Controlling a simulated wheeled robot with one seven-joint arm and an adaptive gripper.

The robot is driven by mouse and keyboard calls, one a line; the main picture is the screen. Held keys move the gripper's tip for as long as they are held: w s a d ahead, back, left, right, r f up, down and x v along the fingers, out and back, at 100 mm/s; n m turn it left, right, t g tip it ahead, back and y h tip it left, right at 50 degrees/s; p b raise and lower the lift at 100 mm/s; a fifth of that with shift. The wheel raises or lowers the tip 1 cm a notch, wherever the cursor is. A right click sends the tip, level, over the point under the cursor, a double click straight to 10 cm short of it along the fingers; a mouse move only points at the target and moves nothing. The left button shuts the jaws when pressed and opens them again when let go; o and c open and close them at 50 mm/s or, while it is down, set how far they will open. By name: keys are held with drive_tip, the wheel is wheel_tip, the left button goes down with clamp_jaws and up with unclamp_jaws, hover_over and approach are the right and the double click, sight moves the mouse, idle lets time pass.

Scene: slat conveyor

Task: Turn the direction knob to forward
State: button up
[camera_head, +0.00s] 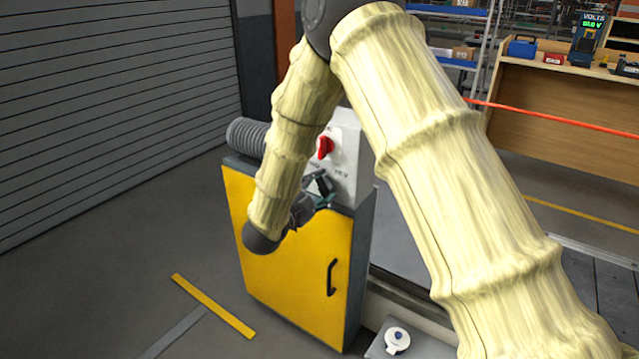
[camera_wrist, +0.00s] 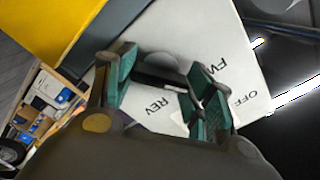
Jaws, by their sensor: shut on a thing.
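The direction knob (camera_wrist: 160,77) is a dark bar on a grey round base in the wrist view, on a white panel (camera_wrist: 218,40). "REV" is printed on one side of it, and lettering starting "FW" on the other, partly covered. My gripper (camera_wrist: 162,90) has its teal-padded fingers on either side of the bar, closed on it. In the head view my gripper (camera_head: 317,190) is at the lower front of the white control box (camera_head: 347,150), and its fingers mostly hide the knob. I cannot tell which label the knob points to.
A red rotary switch (camera_head: 325,147) sits above my gripper on the same box. The box stands on a yellow-doored cabinet (camera_head: 297,265), with a grey ribbed hose (camera_head: 246,137) at left. A white and blue round object (camera_head: 397,340) is low at right.

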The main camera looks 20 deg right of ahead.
drive_tip(key=shift+n+p, duration=0.35)
drive_tip(key=shift+n, duration=0.25)
drive_tip(key=shift+f, duration=0.1)
drive_tip(key=o, duration=1)
drive_tip(key=shift+a, duration=0.1)
drive_tip(key=v, duration=1.2)
drive_tip(key=shift+s, duration=0.1)
